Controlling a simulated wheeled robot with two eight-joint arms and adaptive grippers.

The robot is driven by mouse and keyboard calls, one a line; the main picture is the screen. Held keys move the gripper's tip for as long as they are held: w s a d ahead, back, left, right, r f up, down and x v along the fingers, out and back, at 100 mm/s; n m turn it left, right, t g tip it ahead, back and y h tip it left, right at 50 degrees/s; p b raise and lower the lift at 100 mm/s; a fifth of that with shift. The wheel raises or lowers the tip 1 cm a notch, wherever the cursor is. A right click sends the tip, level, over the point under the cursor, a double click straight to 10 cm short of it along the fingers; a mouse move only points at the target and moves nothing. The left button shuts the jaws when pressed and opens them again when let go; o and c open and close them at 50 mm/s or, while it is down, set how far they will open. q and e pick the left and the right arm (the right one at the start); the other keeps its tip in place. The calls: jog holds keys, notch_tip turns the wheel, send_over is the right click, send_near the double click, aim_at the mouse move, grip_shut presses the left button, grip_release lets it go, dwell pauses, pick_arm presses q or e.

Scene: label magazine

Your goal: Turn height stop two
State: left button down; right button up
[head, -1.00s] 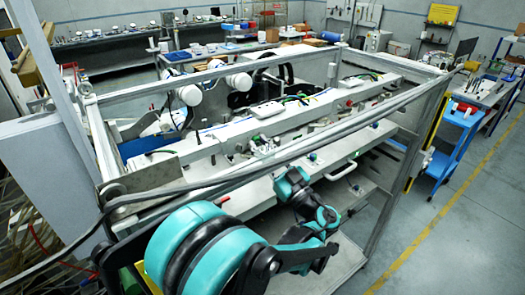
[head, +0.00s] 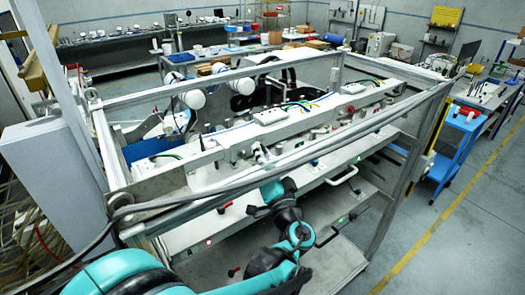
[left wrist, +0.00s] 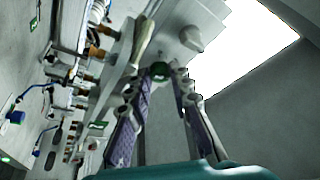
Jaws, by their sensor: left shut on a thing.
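The gripper is shut on this part, which is mostly hidden between the fingertips. I cannot read a label that tells which height stop it is. A red-tipped handle (head: 224,208) sticks out to the left of the gripper. My right gripper is not in view.
A grey frame rail (head: 290,150) crosses above the bench front, close to my left arm. A blue cart (head: 448,150) stands at the right.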

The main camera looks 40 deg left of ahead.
pick_arm(q)
jog(key=shift+r+m+t+h+p, duration=0.15)
jog(key=shift+m+h+p, duration=0.3)
jog(key=shift+m, duration=0.55)
jog(key=shift+r+m+t+h+p, duration=0.15)
jog(key=shift+m+h+p, duration=0.25)
jog(key=shift+m, duration=0.6)
jog(key=shift+s+f, duration=0.1)
jog(key=shift+f, duration=0.05)
jog(key=c, duration=1.3)
grip_release()
jog(key=shift+c, duration=0.2)
jog(key=v, duration=1.2)
jog(key=shift+a, duration=0.1)
